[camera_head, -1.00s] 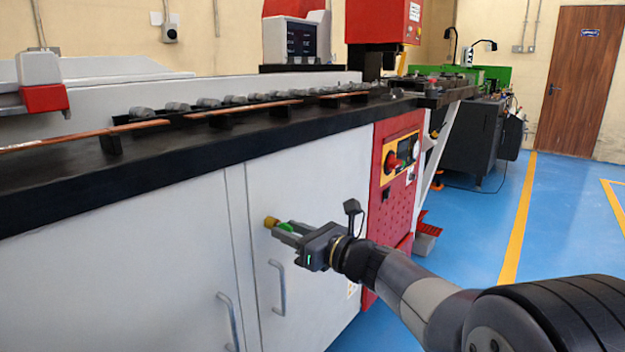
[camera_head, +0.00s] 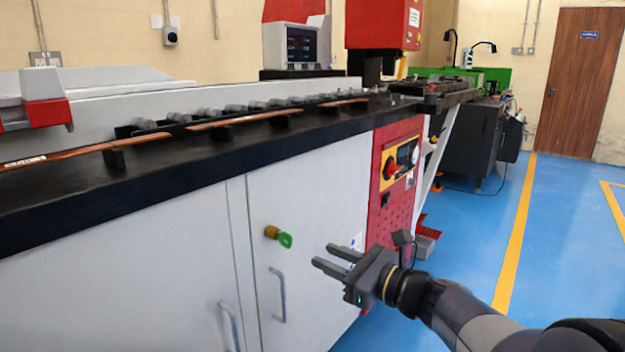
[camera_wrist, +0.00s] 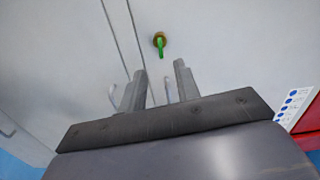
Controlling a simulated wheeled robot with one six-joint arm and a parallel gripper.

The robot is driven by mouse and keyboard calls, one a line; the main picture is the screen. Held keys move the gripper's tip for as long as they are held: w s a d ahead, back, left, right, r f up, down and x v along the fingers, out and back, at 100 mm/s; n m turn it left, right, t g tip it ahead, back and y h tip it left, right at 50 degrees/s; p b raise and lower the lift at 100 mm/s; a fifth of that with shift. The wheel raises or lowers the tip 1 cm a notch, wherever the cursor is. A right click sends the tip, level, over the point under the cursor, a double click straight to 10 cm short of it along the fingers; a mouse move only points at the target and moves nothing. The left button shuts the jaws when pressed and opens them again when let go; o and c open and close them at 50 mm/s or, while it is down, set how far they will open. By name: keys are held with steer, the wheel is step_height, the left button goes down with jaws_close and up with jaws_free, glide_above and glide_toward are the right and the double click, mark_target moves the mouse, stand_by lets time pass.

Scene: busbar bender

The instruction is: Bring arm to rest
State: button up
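My gripper (camera_head: 334,257) is open and empty in front of the white cabinet door (camera_head: 310,190) of the bender. Its two fingers point at the door and stand apart. A green key (camera_head: 286,240) sits in a brass lock (camera_head: 271,232) on that door, up and to the left of my fingertips. In the wrist view the green key (camera_wrist: 160,48) hangs from the brass lock (camera_wrist: 159,37), beyond the fingers (camera_wrist: 163,78) and clear of them.
The black worktop (camera_head: 60,190) runs above the doors with copper bars (camera_head: 240,121) on it. A door handle (camera_head: 278,295) lies left of my gripper. A red control panel (camera_head: 397,170) stands behind it. Blue floor (camera_head: 470,240) is open to the right.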

mark_target(291, 241)
steer(key=b+x, duration=0.2)
steer(key=x, duration=0.8)
steer(key=shift+w+a+f+b, duration=0.1)
steer(key=shift+a+b, duration=0.05)
steer(key=shift+b, duration=0.15)
steer(key=shift+m, duration=0.9)
steer(key=m, duration=0.2)
steer(key=m+p, duration=0.1)
steer(key=m, duration=0.3)
steer(key=shift+r+m+p, duration=0.3)
steer(key=shift+r+p, duration=0.05)
steer(key=shift+p, duration=0.05)
steer(key=m+p, duration=0.4)
steer(key=p, duration=0.2)
steer(key=shift+f, duration=0.15)
steer(key=shift+f, duration=0.1)
